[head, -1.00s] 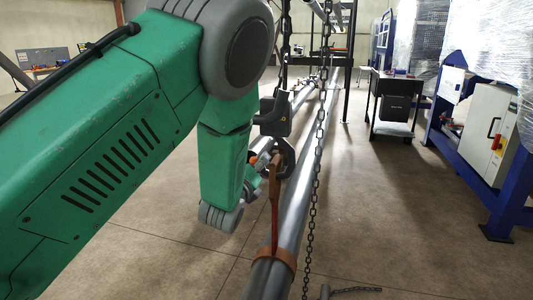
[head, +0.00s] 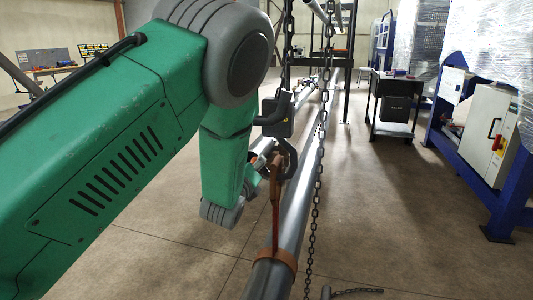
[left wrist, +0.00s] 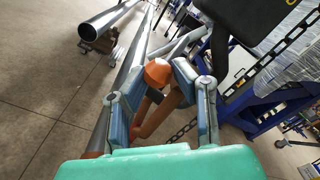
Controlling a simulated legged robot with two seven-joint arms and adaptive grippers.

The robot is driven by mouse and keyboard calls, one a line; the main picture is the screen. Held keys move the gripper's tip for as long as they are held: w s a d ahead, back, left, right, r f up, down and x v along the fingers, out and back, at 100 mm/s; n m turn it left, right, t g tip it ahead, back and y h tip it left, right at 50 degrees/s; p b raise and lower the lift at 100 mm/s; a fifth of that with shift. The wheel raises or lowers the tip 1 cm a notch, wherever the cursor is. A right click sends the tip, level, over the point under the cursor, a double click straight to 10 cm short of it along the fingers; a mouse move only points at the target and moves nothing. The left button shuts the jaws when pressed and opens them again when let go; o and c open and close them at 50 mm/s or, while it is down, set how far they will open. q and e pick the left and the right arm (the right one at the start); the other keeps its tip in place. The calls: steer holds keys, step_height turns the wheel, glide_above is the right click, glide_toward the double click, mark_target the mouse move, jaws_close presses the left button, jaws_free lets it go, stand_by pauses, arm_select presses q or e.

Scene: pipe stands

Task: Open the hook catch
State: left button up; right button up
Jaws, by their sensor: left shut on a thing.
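A dark lifting hook (head: 289,158) hangs below a grey hoist block (head: 275,120) in the head view. A brown-orange strap (head: 275,205) runs from the hook down to a loop around a long grey pipe (head: 298,195). My left gripper (head: 265,152) is at the hook's left side, partly hidden by my green arm. In the left wrist view, its blue-padded fingers (left wrist: 158,74) are shut on an orange catch piece (left wrist: 157,70). An orange loop (left wrist: 160,115) shows between the fingers. The catch's exact position is hard to tell. My right gripper is not in view.
A chain (head: 319,165) hangs close to the right of the hook and pipe. A black cart (head: 395,105) and a blue frame with a white cabinet (head: 492,130) stand at the right. The floor between is mostly clear.

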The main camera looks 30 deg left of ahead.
arm_select(q)
steer(key=shift+s+a+r, duration=0.1)
steer(key=shift+a+r, duration=0.05)
steer(key=shift+a, duration=0.35)
steer(key=shift+d+r+m, duration=0.1)
steer(key=shift+r+m, duration=0.1)
steer(key=shift+m, duration=0.3)
steer(key=shift+r+m+p, duration=0.2)
steer(key=shift+m+p, duration=0.15)
steer(key=shift+m, duration=0.15)
steer(key=shift+a+r+m, duration=0.3)
steer(key=shift+a+m, duration=0.05)
steer(key=shift+m, duration=0.35)
steer(key=shift+a+r+m, duration=0.3)
steer(key=shift+m, duration=0.4)
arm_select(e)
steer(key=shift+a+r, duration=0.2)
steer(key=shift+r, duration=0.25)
arm_select(q)
steer(key=shift+r, duration=0.1)
steer(key=r+m+p, duration=0.1)
steer(key=m, duration=0.1)
steer(key=r+m+p, duration=0.1)
steer(key=m, duration=0.1)
steer(key=shift+s+a+r+m, duration=0.1)
steer(key=shift+a+m, duration=0.1)
steer(key=shift+m, duration=0.2)
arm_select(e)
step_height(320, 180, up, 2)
